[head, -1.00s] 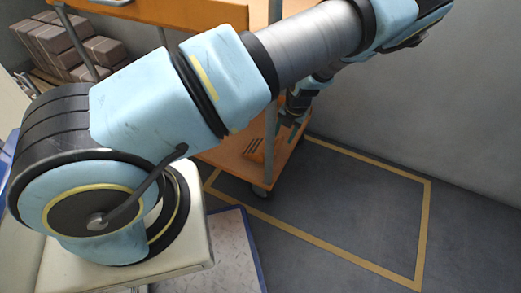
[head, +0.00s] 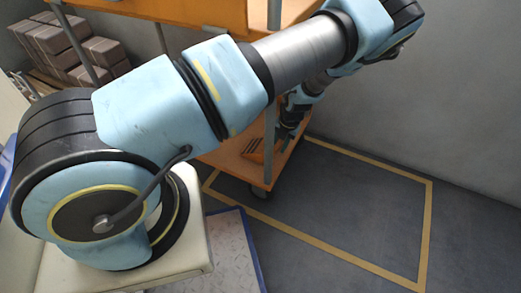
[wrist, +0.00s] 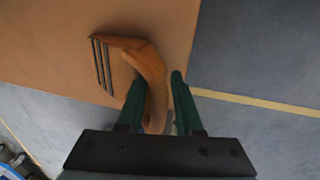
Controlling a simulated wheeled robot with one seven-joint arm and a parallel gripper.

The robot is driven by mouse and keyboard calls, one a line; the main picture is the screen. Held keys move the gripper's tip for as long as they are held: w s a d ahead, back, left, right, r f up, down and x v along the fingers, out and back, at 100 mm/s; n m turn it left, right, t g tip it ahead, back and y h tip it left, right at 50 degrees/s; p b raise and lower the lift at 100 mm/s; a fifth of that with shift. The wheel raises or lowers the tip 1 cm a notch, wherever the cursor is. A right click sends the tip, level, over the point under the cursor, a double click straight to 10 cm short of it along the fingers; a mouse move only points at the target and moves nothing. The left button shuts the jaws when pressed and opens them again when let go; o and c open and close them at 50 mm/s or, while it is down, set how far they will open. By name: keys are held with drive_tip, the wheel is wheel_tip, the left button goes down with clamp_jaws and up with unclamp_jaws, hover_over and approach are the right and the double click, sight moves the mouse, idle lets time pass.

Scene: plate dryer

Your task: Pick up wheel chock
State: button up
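The orange wheel chock (wrist: 150,68), with dark slots on one side, rests on the orange lower deck of the cart (wrist: 60,55). In the head view the chock (head: 252,150) is near the deck's front corner, partly hidden by my arm. My gripper (wrist: 158,88) has two green fingers, spread apart. In the wrist view, part of the chock lies between the fingers, close to the left one, with a gap to the right one. I cannot tell whether the left finger touches it. In the head view my gripper (head: 287,132) is at the chock's right side.
The cart's upper shelf (head: 190,12) and uprights stand above and beside my arm. A yellow floor line (head: 340,258) frames clear grey floor to the right. A wall is behind. Stacked boxes (head: 55,45) sit at the back left.

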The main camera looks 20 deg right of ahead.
clamp_jaws()
idle(1.0)
